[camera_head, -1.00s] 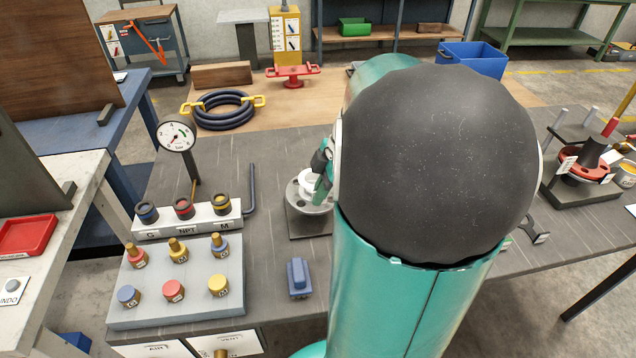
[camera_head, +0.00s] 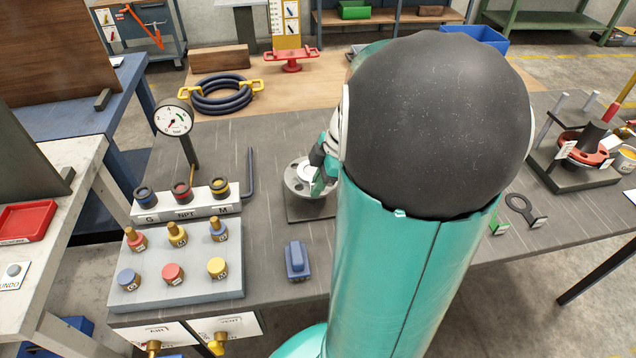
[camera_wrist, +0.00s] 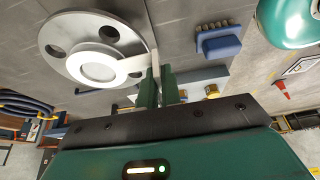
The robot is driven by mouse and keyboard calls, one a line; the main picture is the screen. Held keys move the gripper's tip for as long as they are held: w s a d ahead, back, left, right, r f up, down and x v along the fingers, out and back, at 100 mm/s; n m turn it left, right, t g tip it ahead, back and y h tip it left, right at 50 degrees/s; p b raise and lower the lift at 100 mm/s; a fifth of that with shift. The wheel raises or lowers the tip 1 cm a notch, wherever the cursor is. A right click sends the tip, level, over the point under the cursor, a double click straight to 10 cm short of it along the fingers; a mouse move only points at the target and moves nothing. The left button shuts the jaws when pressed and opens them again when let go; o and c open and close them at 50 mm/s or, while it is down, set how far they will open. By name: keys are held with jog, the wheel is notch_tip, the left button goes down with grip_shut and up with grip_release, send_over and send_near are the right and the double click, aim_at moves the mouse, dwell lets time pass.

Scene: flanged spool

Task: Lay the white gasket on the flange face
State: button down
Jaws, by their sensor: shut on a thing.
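The flange (camera_head: 291,184) is a grey round disc with bolt holes, on a dark square plate on the bench. In the wrist view its face (camera_wrist: 76,28) fills the upper left. The white gasket (camera_wrist: 68,69) is a flat ring with a tab and appears over the middle of the flange face, inside the bolt holes. I cannot tell whether it touches the face. My gripper (camera_wrist: 157,84), with green fingers, is shut on the gasket's tab at the flange's right edge. In the head view my gripper (camera_head: 320,172) is beside the flange, and my arm hides part of it.
A pressure gauge (camera_head: 174,117), a white fitting rack (camera_head: 184,207) and a grey block with several coloured knobs (camera_head: 180,290) stand left.

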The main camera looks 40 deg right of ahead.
jog(key=shift+f, duration=0.6)
jog(key=c, duration=1.5)
grip_release()
jog(key=v, duration=1.3)
jog(key=shift+r, duration=0.4)
